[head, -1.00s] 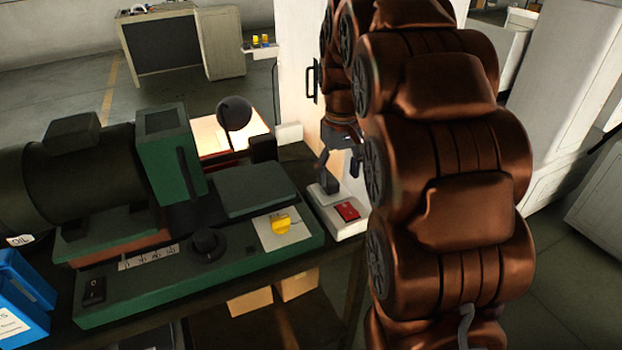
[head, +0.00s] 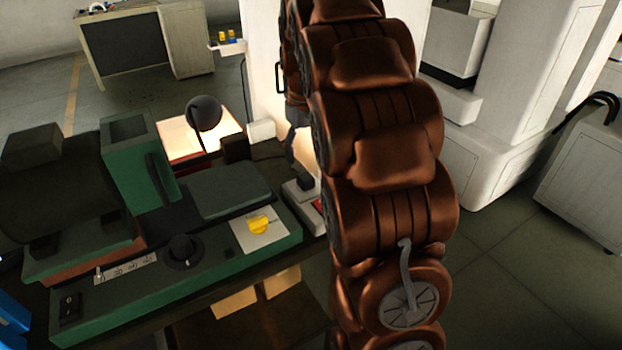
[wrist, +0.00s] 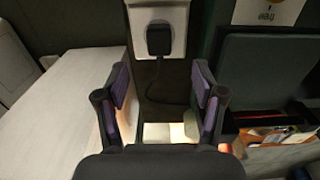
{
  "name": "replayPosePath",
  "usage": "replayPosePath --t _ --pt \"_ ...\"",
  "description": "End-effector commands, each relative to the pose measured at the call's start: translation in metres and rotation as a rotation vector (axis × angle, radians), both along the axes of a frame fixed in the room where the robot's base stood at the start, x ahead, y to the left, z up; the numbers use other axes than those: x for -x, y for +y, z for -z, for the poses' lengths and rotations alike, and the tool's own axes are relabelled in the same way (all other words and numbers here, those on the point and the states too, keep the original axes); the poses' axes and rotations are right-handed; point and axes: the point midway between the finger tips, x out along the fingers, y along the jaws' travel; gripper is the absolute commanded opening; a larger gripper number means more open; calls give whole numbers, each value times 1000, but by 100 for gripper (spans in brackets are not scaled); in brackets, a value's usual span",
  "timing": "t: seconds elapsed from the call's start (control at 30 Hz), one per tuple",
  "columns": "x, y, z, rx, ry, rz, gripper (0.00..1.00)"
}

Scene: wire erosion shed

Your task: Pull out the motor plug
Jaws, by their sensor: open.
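The black motor plug (wrist: 159,39) sits in a white socket box (wrist: 176,14), and a dark cord runs down from it in the wrist view. In the head view the plug (head: 305,183) stands on the socket box (head: 291,190) at the right end of the green machine, beside a red switch (head: 319,205) partly hidden by my arm. My gripper (wrist: 160,78) is open and empty, its two fingers apart, with the plug ahead of the gap between them. In the head view my gripper (head: 291,143) is mostly hidden behind my arm, close above the plug.
The green machine (head: 180,275) with a yellow knob (head: 259,224) and black dial fills the left of the bench. A lamp (head: 204,113) stands behind it. A white cabinet (head: 262,60) rises behind my arm. Open floor (head: 520,270) lies to the right.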

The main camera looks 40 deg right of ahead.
Motion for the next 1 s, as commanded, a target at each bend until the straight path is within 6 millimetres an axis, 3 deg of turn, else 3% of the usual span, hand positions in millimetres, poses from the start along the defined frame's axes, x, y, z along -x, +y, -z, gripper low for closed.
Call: replayPosePath --t 0.27,0.7,1.0 --pt "2 -1 22 -2 6 4 69" --pt "2 -1 76 -2 3 4 69" --pt "1 -2 88 0 1 4 69"
